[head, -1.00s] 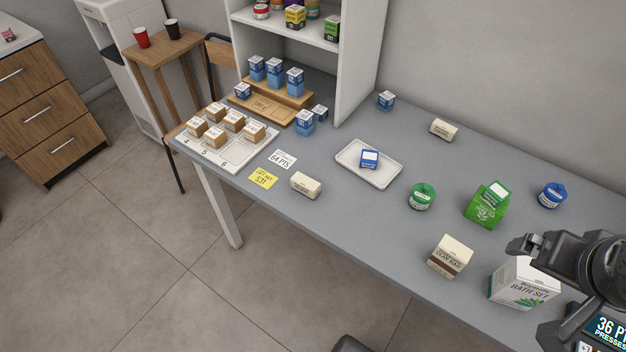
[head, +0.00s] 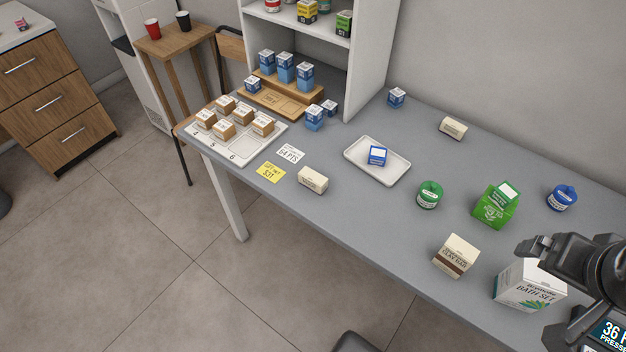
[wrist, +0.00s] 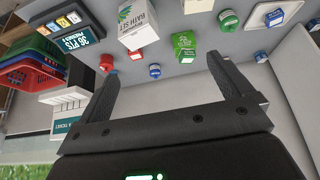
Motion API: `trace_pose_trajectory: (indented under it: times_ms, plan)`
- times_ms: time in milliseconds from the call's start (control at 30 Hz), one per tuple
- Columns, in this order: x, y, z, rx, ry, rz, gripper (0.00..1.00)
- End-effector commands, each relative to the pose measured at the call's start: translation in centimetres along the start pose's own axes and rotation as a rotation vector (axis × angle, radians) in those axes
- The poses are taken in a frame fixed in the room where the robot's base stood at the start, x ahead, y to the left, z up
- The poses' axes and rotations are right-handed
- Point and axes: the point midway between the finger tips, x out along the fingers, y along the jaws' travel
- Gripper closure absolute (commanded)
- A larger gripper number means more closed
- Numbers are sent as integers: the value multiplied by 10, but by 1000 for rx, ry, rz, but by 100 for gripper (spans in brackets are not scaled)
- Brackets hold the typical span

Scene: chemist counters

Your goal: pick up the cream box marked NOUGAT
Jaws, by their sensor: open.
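Two small cream boxes lie on the grey counter in the head view, one near the front edge (head: 312,180) and one toward the wall (head: 453,128). Their lettering is too small to read, so I cannot tell which is marked NOUGAT. A larger cream box with a brown band (head: 456,256) stands near the front edge; its print seems to read CLAY BAR. My gripper (wrist: 165,70) is open and empty in the wrist view, with counter goods beyond its fingers. In the head view it is at the right, above the white BATH SET box (head: 528,287), well apart from the small cream boxes.
A white tray (head: 351,159) holds a blue box. A green tin (head: 429,195), a green carton (head: 496,205) and a blue tin (head: 562,198) stand to its right. Numbered tray, wooden riser and shelf (head: 375,60) crowd the left.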

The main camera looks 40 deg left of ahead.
Motion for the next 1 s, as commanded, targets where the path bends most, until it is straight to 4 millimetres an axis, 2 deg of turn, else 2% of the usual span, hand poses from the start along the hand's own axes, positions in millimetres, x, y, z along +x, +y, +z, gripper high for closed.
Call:
trace_pose_trajectory:
  times_ms: [133, 233, 367, 567, 767, 1000]
  plan:
    - [6, -4, -4, -64, -32, 7, 4]
    - [18, -10, -11, -180, -87, 24, 4]
    - [39, -24, -23, -394, -169, 61, 4]
    - [74, -56, -43, -748, -274, 136, 4]
    - [110, -103, -58, -1114, -344, 230, 4]
    - [151, -180, -65, -1564, -379, 374, 4]
